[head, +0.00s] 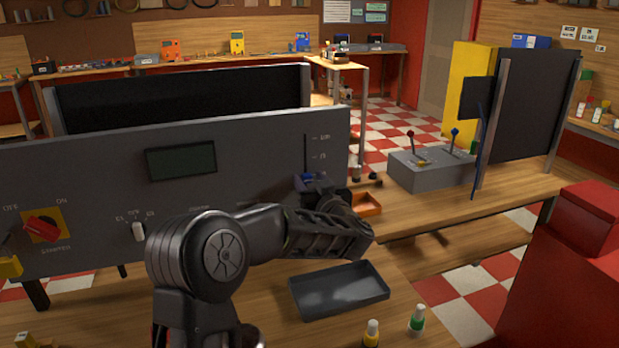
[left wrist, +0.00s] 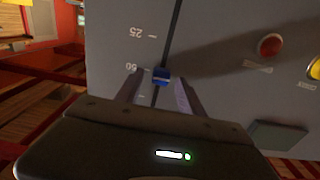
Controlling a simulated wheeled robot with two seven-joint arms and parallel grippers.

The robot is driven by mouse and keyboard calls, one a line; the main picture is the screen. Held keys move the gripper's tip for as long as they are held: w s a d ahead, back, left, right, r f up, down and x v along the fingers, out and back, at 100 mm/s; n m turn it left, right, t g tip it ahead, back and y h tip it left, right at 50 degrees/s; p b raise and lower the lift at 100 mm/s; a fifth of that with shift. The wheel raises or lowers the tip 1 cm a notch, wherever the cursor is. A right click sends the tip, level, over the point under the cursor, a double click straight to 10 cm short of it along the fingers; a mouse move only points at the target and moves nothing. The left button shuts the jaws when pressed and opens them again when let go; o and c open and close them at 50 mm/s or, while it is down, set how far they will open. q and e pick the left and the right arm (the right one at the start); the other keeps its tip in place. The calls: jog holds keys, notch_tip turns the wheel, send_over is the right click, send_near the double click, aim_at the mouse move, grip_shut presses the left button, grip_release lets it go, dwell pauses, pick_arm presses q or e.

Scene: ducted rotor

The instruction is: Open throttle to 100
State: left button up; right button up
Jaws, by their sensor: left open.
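The throttle is a blue slider knob (left wrist: 161,75) in a dark vertical slot on the grey control panel (head: 90,190). In the left wrist view, which is upside down, the knob sits about level with the 50 mark, and the 25 mark shows farther up the picture. In the head view the upper slot (head: 305,151) is bare beside the 100 and 75 marks. My left gripper (left wrist: 155,83) is open with one finger on each side of the knob; I cannot tell if they touch it. In the head view my left gripper (head: 318,186) partly hides the lower slot. My right gripper is not in view.
The panel also carries a red switch (head: 42,228), a white selector (head: 138,231) and a dark display (head: 181,161). A red button (left wrist: 270,45) shows near the slot. A black tray (head: 338,291), an orange tray (head: 366,204) and bottles (head: 417,320) stand on the bench.

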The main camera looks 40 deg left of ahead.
pick_arm(q)
jog(key=shift+w+a, duration=0.1)
jog(key=shift+a, duration=0.1)
jog(key=shift+c, duration=0.2)
grip_shut()
dwell(0.6)
jog(key=shift+r, duration=0.15)
dwell(0.5)
